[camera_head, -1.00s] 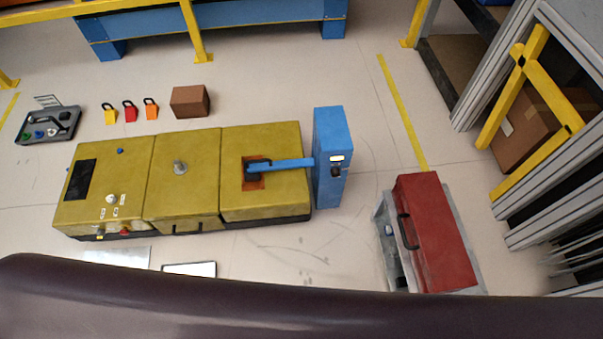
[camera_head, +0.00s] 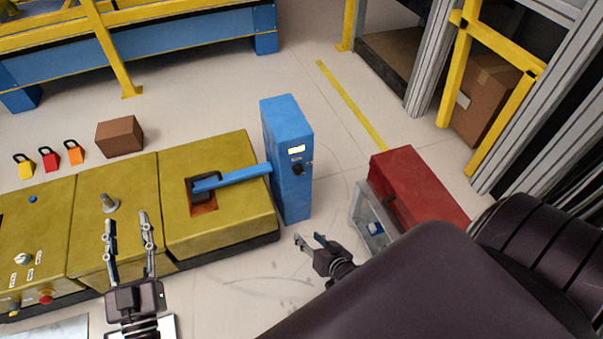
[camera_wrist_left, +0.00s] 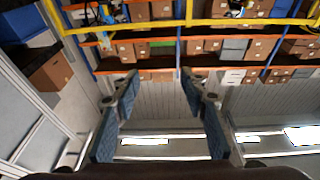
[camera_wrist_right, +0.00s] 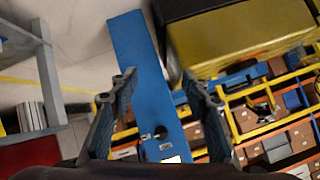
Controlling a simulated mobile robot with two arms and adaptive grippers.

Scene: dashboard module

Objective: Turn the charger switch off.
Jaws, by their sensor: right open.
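The blue charger box (camera_head: 285,140) stands upright at the right end of the yellow module (camera_head: 225,190). Its black switch knob (camera_head: 298,168) is on the front face below a lit display (camera_head: 296,150). The charger also shows in the right wrist view (camera_wrist_right: 140,65), with the knob (camera_wrist_right: 160,132) between the fingers; its exact setting is too small to tell. My right gripper (camera_head: 309,238) is open and empty, in front of the charger and apart from it. My left gripper (camera_head: 128,222) is open and empty over the module's middle section.
A blue plug arm (camera_head: 235,178) joins the charger to the module. A red toolbox (camera_head: 415,185) and a clear box (camera_head: 372,222) stand close to my right arm. Padlocks (camera_head: 48,160) and a brown box (camera_head: 120,136) lie behind the module. Floor in front of the charger is clear.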

